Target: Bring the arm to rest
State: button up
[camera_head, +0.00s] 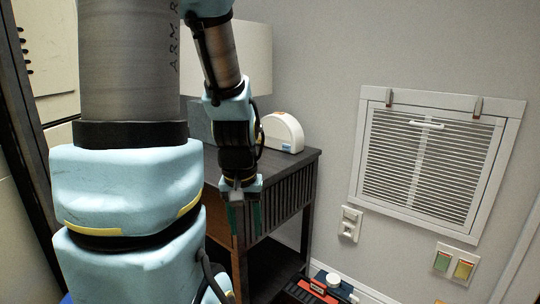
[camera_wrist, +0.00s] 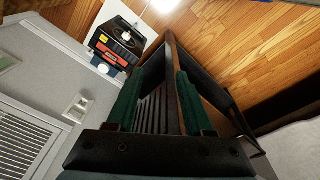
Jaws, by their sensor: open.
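My gripper (camera_head: 246,216) hangs pointing down at the end of my arm, in front of the dark side table. In the wrist view, its two green-padded fingers (camera_wrist: 165,103) stand apart with nothing held between them. The slatted side of the table shows beyond the gap between the fingers. I cannot tell how far the fingers are from the table.
The dark side table (camera_head: 298,160) carries a white rounded device (camera_head: 283,132) and a lamp with a pale shade (camera_head: 255,55). A red and black item (camera_head: 310,290) is low by the wall, also in the wrist view (camera_wrist: 115,45). A vent (camera_head: 430,160) is right.

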notch_tip(320, 180, up, 26)
jog(key=a+p, duration=0.1)
jog(key=p, duration=2.4)
jog(key=shift+s+a+r+m+p, duration=0.2)
jog(key=shift+r+m+p, duration=0.1)
jog(key=shift+p, duration=0.1)
